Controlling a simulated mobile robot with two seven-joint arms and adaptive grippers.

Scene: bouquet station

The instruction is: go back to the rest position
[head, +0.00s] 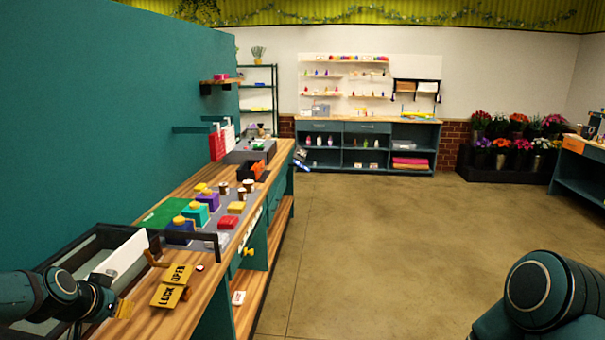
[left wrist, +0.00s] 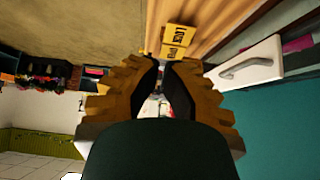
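My left gripper (head: 122,308) hangs low at the left, by the near end of the wooden counter. In the left wrist view, its two ochre fingers (left wrist: 164,92) stand apart with nothing between them, so it is open and empty. The yellow LOCK/OPEN sign (head: 172,286) lies on the counter just right of the gripper in the head view; it also shows beyond the fingers in the left wrist view (left wrist: 178,40). My right arm shows only as a dark link at the lower right, and its gripper is out of view.
The wooden counter (head: 190,303) runs along a teal wall, with a dark-framed bin (head: 98,240) at its near end and colored blocks farther along. A workbench (head: 368,126) and flower stand (head: 503,165) are at the back. The floor (head: 390,240) is clear.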

